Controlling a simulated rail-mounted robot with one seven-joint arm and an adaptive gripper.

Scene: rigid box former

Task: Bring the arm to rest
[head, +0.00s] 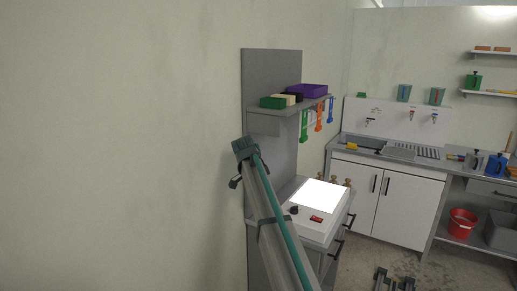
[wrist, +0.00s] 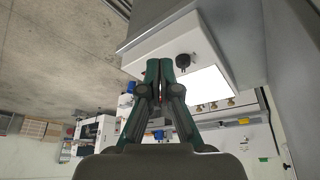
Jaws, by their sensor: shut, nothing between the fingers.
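My gripper (wrist: 160,62) is in the middle of the wrist view, with its two dark green-and-grey fingers together and nothing between them. Behind the fingertips in that view is a white light box (wrist: 190,35) with a black knob and a bright panel. I cannot tell the gap between the fingertips and the box. In the head view my grey and green arm link slants in front of the workstation. I cannot make out the gripper clearly there.
The light box (head: 318,222) stands on a grey workstation by the wall. Above it a shelf (head: 290,107) holds green, black and purple bins, with coloured tools hanging below. A sink counter (head: 390,158) and a red bucket (head: 461,223) are to the right. Some floor between is clear.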

